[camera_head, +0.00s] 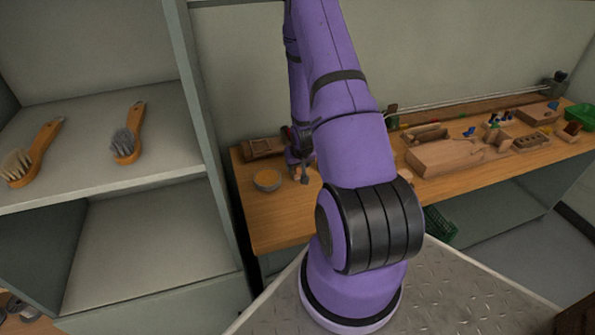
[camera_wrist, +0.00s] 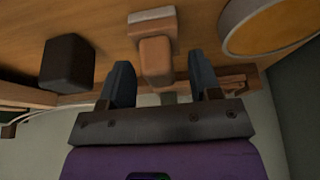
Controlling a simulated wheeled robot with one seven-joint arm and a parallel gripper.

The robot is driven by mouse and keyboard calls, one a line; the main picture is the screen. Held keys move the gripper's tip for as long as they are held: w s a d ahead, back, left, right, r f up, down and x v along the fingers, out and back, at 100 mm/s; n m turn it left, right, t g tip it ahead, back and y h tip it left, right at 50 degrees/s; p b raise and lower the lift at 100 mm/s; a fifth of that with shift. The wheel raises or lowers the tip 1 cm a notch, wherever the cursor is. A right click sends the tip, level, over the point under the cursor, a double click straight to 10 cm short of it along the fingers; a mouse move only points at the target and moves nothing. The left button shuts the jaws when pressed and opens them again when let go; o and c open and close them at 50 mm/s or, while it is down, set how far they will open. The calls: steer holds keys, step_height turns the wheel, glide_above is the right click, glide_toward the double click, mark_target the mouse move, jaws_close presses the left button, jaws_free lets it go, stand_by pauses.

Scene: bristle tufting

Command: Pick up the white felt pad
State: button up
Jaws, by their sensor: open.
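My gripper (camera_wrist: 160,62) is open, with one dark finger on each side of the tan piece and visible gaps to both. It holds nothing.
A dark block (camera_wrist: 68,62) stands left of the fingers in the wrist view. A round bowl with orange contents (camera_head: 267,180) is close to my gripper. A wooden tray (camera_head: 262,147) lies behind it. Two brushes (camera_head: 126,140) lie on the left shelf.

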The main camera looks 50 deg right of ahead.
steer(key=shift+f, duration=0.1)
steer(key=c, duration=1)
steer(key=shift+w, duration=0.1)
